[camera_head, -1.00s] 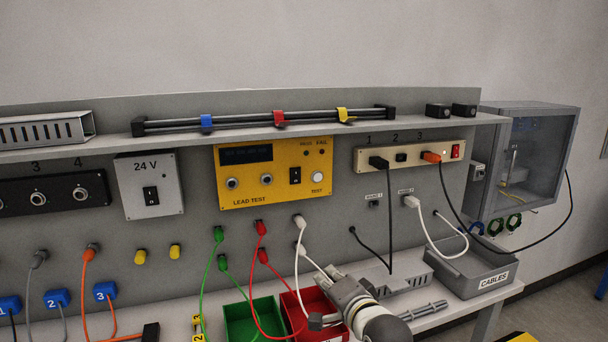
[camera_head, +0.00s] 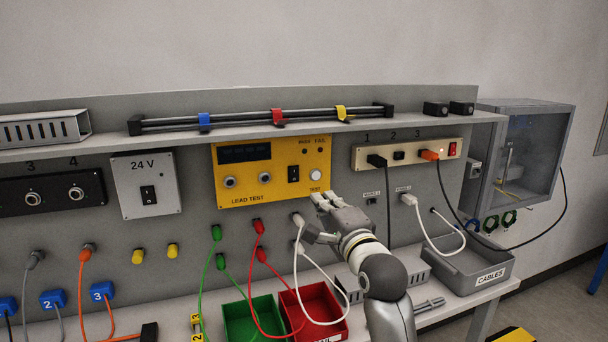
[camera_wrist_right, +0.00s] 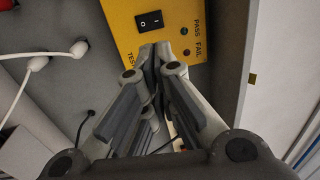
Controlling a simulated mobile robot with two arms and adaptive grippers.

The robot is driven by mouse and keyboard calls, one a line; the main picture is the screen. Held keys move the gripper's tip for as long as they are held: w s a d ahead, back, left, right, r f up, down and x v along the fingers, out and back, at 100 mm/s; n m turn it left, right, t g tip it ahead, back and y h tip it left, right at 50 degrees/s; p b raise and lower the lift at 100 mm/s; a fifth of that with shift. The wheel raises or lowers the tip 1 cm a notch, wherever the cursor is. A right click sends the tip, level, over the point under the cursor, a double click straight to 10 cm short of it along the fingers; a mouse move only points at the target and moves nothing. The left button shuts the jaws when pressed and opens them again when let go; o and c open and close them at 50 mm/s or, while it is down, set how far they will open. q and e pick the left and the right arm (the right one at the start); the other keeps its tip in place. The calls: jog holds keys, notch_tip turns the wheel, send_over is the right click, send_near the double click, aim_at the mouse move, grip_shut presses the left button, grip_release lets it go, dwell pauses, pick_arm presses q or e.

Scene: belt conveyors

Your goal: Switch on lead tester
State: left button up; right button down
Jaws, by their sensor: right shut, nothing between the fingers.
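The yellow lead tester (camera_head: 228,187) is mounted on the grey back panel. It has a dark blank display (camera_head: 245,153), a black rocker switch (camera_head: 294,174), two round sockets, a white test button (camera_head: 316,174) and small pass and fail lamps. My right gripper (camera_head: 324,199) is shut and empty, its fingertips just below the tester's lower right corner. In the right wrist view the tester (camera_wrist_right: 126,22) and its rocker switch (camera_wrist_right: 149,20) lie just beyond the closed fingertips (camera_wrist_right: 157,52). The fingers hide the test button there. My left gripper is not in view.
Right of the tester is a beige power strip (camera_head: 368,164) with a red switch. White plugs and leads hang close to my right gripper. A green bin (camera_head: 236,335) and red bin (camera_head: 325,339) stand below. A shelf (camera_head: 110,142) overhangs the panel.

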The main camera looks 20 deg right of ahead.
jog(key=p, duration=0.3)
send_near(299, 168)
jog(key=w, duration=0.5)
jog(key=shift+w+d+r, duration=0.1)
jog(key=shift+d+r, duration=0.05)
jog(key=shift+r, duration=0.05)
jog(key=shift+w+p, duration=0.5)
jog(key=shift+w, duration=0.5)
jog(key=shift+w+r+p, duration=0.2)
jog(key=shift+r+p, duration=0.15)
jog(key=shift+p, duration=0.5)
jog(key=shift+f+b, duration=0.25)
jog(key=shift+b, duration=0.05)
